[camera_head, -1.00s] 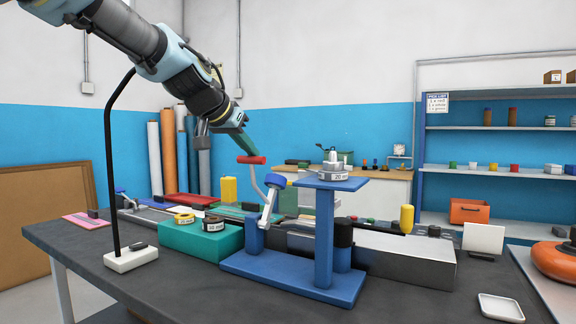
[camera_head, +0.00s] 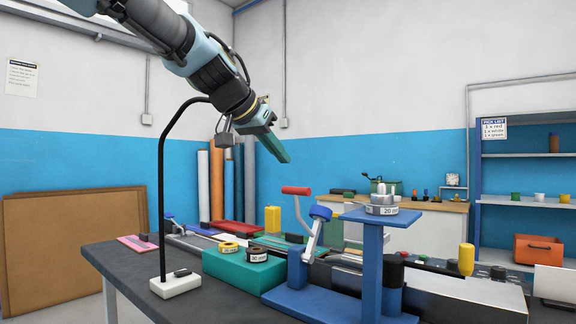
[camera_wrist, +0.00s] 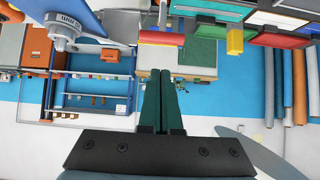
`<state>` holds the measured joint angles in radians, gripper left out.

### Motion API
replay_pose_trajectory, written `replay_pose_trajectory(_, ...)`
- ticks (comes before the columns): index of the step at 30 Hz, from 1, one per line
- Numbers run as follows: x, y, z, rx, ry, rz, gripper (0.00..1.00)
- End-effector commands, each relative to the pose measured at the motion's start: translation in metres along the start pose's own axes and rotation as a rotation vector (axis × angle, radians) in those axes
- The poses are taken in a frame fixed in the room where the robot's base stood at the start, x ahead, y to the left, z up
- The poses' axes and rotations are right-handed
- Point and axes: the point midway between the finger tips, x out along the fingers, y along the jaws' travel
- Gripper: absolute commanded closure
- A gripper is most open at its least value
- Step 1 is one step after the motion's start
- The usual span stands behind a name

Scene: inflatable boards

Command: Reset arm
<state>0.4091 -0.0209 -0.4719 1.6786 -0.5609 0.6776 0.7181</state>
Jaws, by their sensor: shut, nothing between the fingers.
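My gripper (camera_head: 288,160) hangs in the air at the end of my arm, above the workbench and up and to the left of the red-handled lever. Its green fingers are together with nothing between them; the wrist view shows them side by side (camera_wrist: 162,95). The lever's red handle (camera_head: 297,190) stands apart from the fingertips. The lever belongs to a blue press stand (camera_head: 372,262) with a grey weight marked 20 (camera_head: 382,210) on its top plate.
The dark workbench (camera_head: 225,305) carries a teal block (camera_head: 240,272) with tape rolls, a black bent post on a white base (camera_head: 175,285) and a yellow container (camera_head: 272,220). Shelves (camera_head: 525,155) stand at the right. Rolls (camera_head: 217,190) lean at the back wall. The air around my gripper is clear.

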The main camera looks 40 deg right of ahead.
Motion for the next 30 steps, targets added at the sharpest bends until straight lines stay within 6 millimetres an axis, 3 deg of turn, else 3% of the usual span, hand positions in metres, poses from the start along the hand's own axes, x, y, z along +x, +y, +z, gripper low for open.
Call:
replay_pose_trajectory(20,-0.001,-0.005,0.006,-0.012,-0.009,-0.008,1.00)
replay_pose_trajectory(23,0.003,-0.026,0.030,-0.058,-0.047,-0.043,1.00)
replay_pose_trajectory(25,0.006,-0.049,0.060,-0.116,-0.092,-0.085,1.00)
replay_pose_trajectory(30,0.004,-0.113,0.165,-0.310,-0.232,-0.218,1.00)
